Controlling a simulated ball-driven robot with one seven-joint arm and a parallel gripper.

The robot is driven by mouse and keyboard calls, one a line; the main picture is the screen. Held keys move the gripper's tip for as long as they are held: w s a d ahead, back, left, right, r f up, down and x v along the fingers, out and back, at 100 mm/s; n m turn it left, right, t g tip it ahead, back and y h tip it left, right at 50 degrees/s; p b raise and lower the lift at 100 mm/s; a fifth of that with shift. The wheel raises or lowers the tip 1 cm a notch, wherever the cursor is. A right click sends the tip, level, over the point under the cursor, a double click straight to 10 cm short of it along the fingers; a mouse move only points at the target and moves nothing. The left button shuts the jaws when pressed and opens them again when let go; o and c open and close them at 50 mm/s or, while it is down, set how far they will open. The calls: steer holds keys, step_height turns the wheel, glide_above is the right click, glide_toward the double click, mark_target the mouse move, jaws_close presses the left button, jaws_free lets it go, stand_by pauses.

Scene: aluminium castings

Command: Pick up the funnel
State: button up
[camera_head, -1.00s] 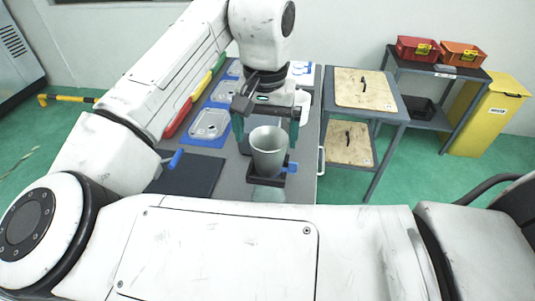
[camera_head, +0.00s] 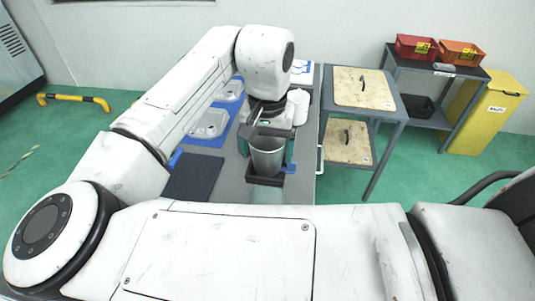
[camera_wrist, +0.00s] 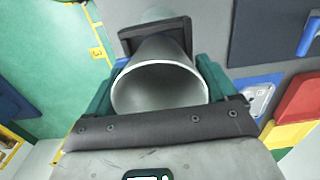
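The funnel is a grey, cone-like vessel (camera_head: 267,158) standing upright in a black square holder (camera_head: 264,181) on the bench. In the wrist view its wide round mouth (camera_wrist: 160,92) faces the camera, and its body narrows toward the holder (camera_wrist: 155,36). My gripper (camera_head: 267,155) is over the funnel with one green finger on each side. In the wrist view the fingers (camera_wrist: 160,75) flank the funnel and look open, with small gaps at the sides. The funnel's lower end is hidden in the holder.
A dark mat (camera_head: 193,176) and metal castings on blue mats (camera_head: 209,124) lie left of the holder. A grey stand with wooden boards (camera_head: 362,88) is further right.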

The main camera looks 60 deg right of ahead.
steer(key=c, duration=0.4)
steer(key=shift+c, duration=0.3)
steer(key=shift+r, duration=0.15)
